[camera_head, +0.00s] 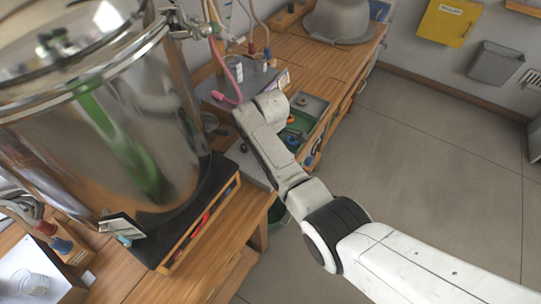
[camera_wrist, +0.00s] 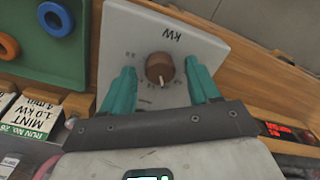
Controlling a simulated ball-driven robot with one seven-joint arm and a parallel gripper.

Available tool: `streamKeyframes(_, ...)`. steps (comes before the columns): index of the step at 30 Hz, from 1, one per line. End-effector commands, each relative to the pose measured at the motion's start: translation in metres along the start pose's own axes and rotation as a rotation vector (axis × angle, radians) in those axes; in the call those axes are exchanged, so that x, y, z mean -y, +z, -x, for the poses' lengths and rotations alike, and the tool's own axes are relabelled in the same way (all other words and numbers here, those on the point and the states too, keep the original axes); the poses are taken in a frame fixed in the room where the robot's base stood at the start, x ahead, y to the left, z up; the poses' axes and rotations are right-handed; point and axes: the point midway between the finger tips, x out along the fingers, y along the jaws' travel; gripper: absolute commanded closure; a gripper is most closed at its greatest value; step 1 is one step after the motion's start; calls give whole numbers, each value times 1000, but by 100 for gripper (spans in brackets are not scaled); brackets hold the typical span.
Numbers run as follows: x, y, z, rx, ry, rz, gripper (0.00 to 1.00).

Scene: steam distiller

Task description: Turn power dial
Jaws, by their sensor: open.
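The power dial (camera_wrist: 157,65) is a round brown knob with a white pointer mark in the wrist view. It sits on a pale panel (camera_wrist: 125,30) marked "KW", with small numbers around the knob; the lettering appears upside down. The white mark points toward the bottom of the picture. My gripper (camera_wrist: 161,68) has two pairs of teal fingers, set apart to the left and right of the dial. A gap shows between the fingers and the knob, and nothing is held. In the head view the dial is not visible and my arm covers part of that area.
A large steel vessel (camera_head: 110,130) stands left of my arm on the wooden bench (camera_head: 225,240). A green board with blue and orange rings (camera_wrist: 60,65) and a "MINT" label card (camera_wrist: 35,122) lie left of the panel. Floor (camera_head: 430,170) is clear.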

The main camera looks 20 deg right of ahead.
Motion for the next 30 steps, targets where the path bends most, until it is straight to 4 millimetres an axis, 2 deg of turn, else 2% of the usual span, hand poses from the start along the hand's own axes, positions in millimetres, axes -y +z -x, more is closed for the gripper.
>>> streamKeyframes(5,-1,0,22,-2,4,0,39)
streamKeyframes(12,-1,-1,69,-3,5,0,39)
streamKeyframes(18,-1,-1,96,-2,3,0,39)
streamKeyframes(22,0,0,104,-1,2,0,39)
streamKeyframes(30,0,0,106,-1,1,0,39)
